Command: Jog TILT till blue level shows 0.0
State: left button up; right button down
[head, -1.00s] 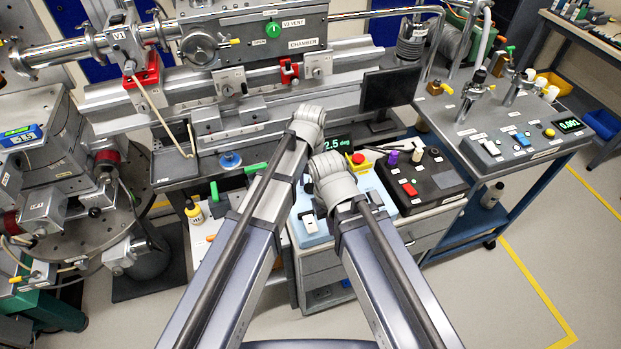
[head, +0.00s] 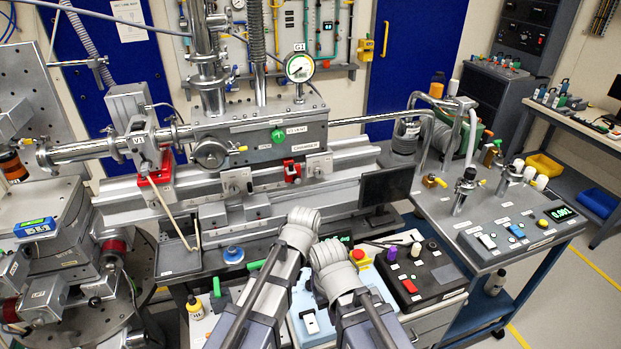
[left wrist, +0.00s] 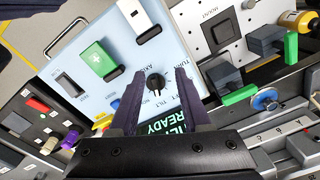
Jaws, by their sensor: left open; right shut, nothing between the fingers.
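The blue level (head: 35,228) sits on the stage stack at the far left in the head view; its small lit display is too small to read. In the left wrist view a light-blue jog box (left wrist: 82,42) carries a green plus button (left wrist: 98,62), a white button (left wrist: 134,16), a black selector knob (left wrist: 155,84) and a lit display (left wrist: 160,125) showing READY. My left gripper (left wrist: 163,82) is open, its fingertips to either side of the knob; contact is unclear. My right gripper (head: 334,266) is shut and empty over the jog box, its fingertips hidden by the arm.
A black box (head: 425,275) with a red button and knobs stands right of the jog box. A dark monitor (head: 386,187) stands behind. The beamline chamber (head: 262,137) fills the back.

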pick_arm(q)
jog(key=s+a+m+y, duration=0.1)
jog(key=s+a, duration=0.3)
jog(key=s, duration=0.6)
jog(key=shift+s+a+m+g, duration=0.15)
jog(key=shift+s+m+g, duration=0.2)
jog(key=shift+m, duration=0.25)
